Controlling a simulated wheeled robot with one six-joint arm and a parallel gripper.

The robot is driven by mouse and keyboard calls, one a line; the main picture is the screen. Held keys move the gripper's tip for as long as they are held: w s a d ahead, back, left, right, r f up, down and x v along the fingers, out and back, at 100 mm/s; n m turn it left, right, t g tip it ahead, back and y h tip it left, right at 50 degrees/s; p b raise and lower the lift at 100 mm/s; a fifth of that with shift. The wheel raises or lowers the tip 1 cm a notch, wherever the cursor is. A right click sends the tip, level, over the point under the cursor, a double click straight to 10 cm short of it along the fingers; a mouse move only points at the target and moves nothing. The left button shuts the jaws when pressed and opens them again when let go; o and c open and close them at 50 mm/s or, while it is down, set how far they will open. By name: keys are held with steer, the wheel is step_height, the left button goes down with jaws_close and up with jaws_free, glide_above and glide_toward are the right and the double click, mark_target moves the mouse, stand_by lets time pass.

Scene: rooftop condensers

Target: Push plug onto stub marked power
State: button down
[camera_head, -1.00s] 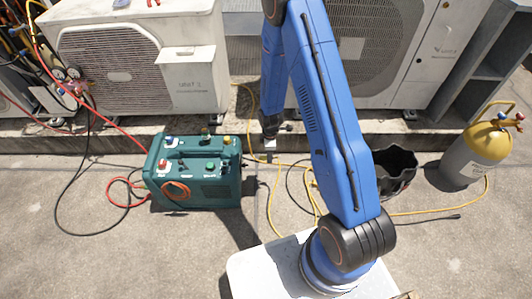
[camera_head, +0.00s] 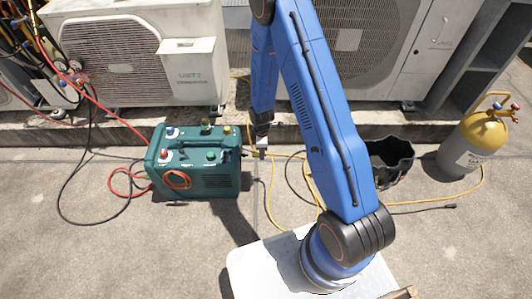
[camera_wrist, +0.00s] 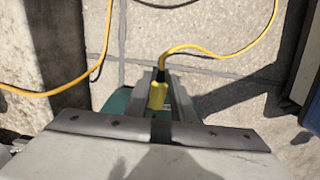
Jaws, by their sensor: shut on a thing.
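My gripper (camera_wrist: 162,98) is shut on a yellow plug (camera_wrist: 157,96), with a yellow cord running into its dark end. In the head view my gripper (camera_head: 262,151) hangs just right of the teal machine (camera_head: 222,180), apart from it. The machine's top carries a blue stub (camera_head: 171,133), a red stub (camera_head: 163,155), a green stub (camera_head: 211,156), a yellow stub (camera_head: 227,130) and a darker one at the back (camera_head: 205,123). Their labels are too small to read, so I cannot tell which is marked power. A teal part of the machine (camera_wrist: 116,104) shows beyond the gripper in the wrist view.
Condenser units (camera_head: 130,60) stand behind on a low ledge. A yellow gas cylinder (camera_head: 480,140) and a black bucket (camera_head: 390,160) are at right. Yellow and black cords lie across the floor. Red and black hoses lie left of the machine. Concrete in front is clear.

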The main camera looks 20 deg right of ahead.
mark_target(255, 154)
steer(key=shift+w+a, duration=0.1)
steer(key=shift+a, duration=0.3)
steer(key=shift+w+a, duration=0.2)
steer(key=shift+a, duration=0.45)
steer(key=shift+w+a, duration=0.2)
steer(key=shift+a, duration=0.4)
stand_by(1.9)
steer(key=c, duration=1.4)
jaws_free()
steer(key=shift+c, duration=0.2)
steer(key=s+d, duration=0.2)
steer(key=d, duration=0.5)
steer(key=shift+s, duration=0.15)
